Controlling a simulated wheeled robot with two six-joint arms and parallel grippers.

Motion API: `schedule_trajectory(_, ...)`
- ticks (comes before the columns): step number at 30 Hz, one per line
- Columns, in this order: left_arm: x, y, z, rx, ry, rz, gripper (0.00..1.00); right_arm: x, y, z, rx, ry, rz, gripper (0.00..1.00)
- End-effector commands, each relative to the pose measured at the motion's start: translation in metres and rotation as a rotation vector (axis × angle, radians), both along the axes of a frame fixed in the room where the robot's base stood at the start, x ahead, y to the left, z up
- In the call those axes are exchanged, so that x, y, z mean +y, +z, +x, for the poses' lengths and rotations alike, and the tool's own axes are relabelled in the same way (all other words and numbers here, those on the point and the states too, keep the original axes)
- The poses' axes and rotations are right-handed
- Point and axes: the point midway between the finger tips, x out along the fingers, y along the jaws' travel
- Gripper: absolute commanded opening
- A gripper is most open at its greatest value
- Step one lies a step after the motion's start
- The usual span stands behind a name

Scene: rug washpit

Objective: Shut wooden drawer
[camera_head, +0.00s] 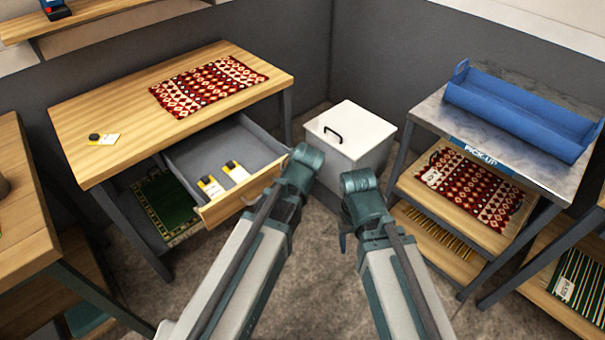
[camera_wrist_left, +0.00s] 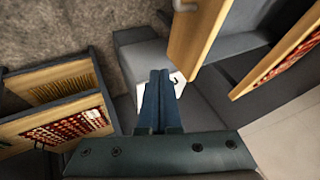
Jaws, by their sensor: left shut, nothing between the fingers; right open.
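The wooden drawer (camera_head: 237,200) under the wooden table is pulled out. Its grey inside holds yellow-and-white items (camera_head: 222,178), and its handle is partly behind my left arm. In the left wrist view the drawer front (camera_wrist_left: 198,40) is at the top, right of centre, with its handle at the upper edge. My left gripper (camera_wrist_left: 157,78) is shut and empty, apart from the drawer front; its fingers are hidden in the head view. My right gripper (camera_head: 343,238) is open, low beside my right arm, away from the drawer; its fingertips show little.
A white bin (camera_head: 352,135) with a black handle stands right of the drawer. The table (camera_head: 130,115) carries a red patterned rug (camera_head: 207,86). A green rug (camera_head: 165,205) lies below. A pick-up stand (camera_head: 420,110) with a blue tray (camera_head: 520,108) is at right. Floor shows between.

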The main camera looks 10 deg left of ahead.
Motion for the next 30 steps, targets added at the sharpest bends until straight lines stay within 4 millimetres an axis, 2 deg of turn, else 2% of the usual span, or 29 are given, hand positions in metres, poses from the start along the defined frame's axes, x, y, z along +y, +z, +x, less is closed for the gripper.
schedule_trajectory(1, 0.001, -0.015, 0.008, 0.000, 0.001, -0.001, 0.00, 0.000, -0.015, 0.000, 0.000, 0.000, 0.000, 0.66)
schedule_trajectory(13, 0.010, -0.067, 0.046, 0.001, 0.000, 0.000, 0.00, 0.000, -0.067, 0.000, 0.000, 0.000, 0.000, 0.66)
schedule_trajectory(15, 0.020, -0.059, 0.053, 0.001, 0.004, 0.000, 0.00, 0.000, -0.059, 0.000, 0.000, 0.000, 0.000, 0.66)
schedule_trajectory(21, 0.037, -0.059, 0.064, 0.001, 0.001, 0.000, 0.00, 0.000, -0.059, 0.000, 0.000, 0.000, 0.000, 0.66)
schedule_trajectory(30, 0.041, -0.059, 0.068, 0.001, 0.000, -0.001, 0.00, 0.000, -0.059, 0.000, 0.000, 0.000, 0.000, 0.66)
